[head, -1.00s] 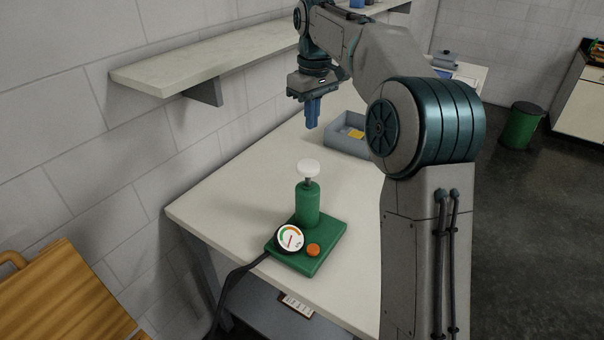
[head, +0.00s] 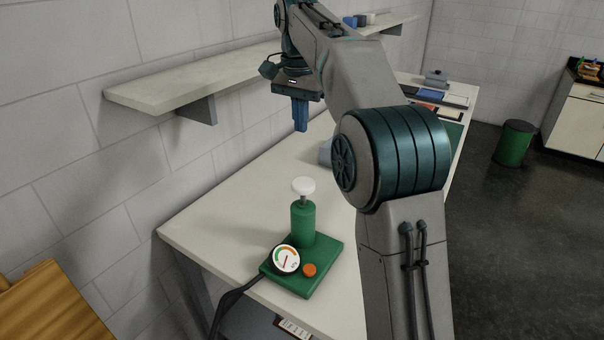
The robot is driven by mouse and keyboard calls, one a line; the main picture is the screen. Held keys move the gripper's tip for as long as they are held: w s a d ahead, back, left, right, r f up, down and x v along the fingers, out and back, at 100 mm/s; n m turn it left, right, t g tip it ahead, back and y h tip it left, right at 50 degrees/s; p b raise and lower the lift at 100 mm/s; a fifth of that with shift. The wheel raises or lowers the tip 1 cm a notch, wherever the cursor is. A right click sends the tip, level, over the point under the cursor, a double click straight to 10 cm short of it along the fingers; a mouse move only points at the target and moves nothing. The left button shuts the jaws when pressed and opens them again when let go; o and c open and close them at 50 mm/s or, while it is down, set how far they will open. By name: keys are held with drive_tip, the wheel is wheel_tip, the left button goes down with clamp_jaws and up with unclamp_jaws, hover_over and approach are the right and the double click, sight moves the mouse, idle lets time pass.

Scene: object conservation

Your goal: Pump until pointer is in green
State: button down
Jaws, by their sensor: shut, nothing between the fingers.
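The pump is a green cylinder (head: 302,224) on a green base plate (head: 325,262), upright on the pale table. Its white round knob (head: 303,185) stands raised on a short grey stem. The round gauge (head: 286,259) at the front left of the base has a white face with green and orange arc sections. Its thin pointer seems to hang downward, away from the coloured arc, but it is small. An orange button (head: 309,270) sits beside the gauge. My gripper (head: 300,129) has blue fingers, is shut and empty, and appears above the knob in the picture, apart from it.
A pale wall shelf (head: 190,85) runs along the left, close to my arm. A grey-blue tray (head: 325,152) is mostly hidden behind my arm. A black cable (head: 230,299) leaves the pump's left side. The table (head: 230,220) left of the pump is bare.

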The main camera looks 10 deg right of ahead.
sight(302, 183)
idle(0.3)
wheel_tip(302, 183, down, 14)
drive_tip(key=shift+w+d+r, duration=0.1)
drive_tip(key=shift+w+d, duration=0.05)
idle(0.4)
drive_tip(key=shift+f, duration=0.2)
drive_tip(key=shift+f+b, duration=1.5)
drive_tip(key=shift+f, duration=0.95)
drive_tip(key=shift+r+p, duration=0.4)
drive_tip(key=shift+p, duration=0.05)
wheel_tip(302, 183, up, 14)
drive_tip(key=p, duration=0.2)
drive_tip(key=shift+s+f, duration=0.15)
drive_tip(key=shift+s, duration=0.05)
